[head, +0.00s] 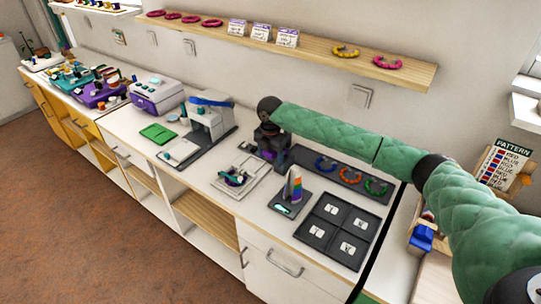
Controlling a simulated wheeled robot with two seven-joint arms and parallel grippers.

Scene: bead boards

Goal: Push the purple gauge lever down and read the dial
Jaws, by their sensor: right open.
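My right gripper (268,151), dark and at the end of my green-sleeved arm, is over the back of the white counter, pointing down, and open. A small purple part (267,155) shows just below it; it may be the gauge lever, but the gripper hides most of it and I cannot tell whether they touch. No dial face can be made out. A light tray with a small fixture (238,178) lies in front of the gripper. My left gripper is not in view.
A rainbow-striped cone (294,187) stands on a dark base. A dark board with bead rings (350,176) and a dark four-part tray (335,230) lie to the right. A grey machine (208,120) and a purple-white box (157,97) stand left. A wall shelf (290,47) is above.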

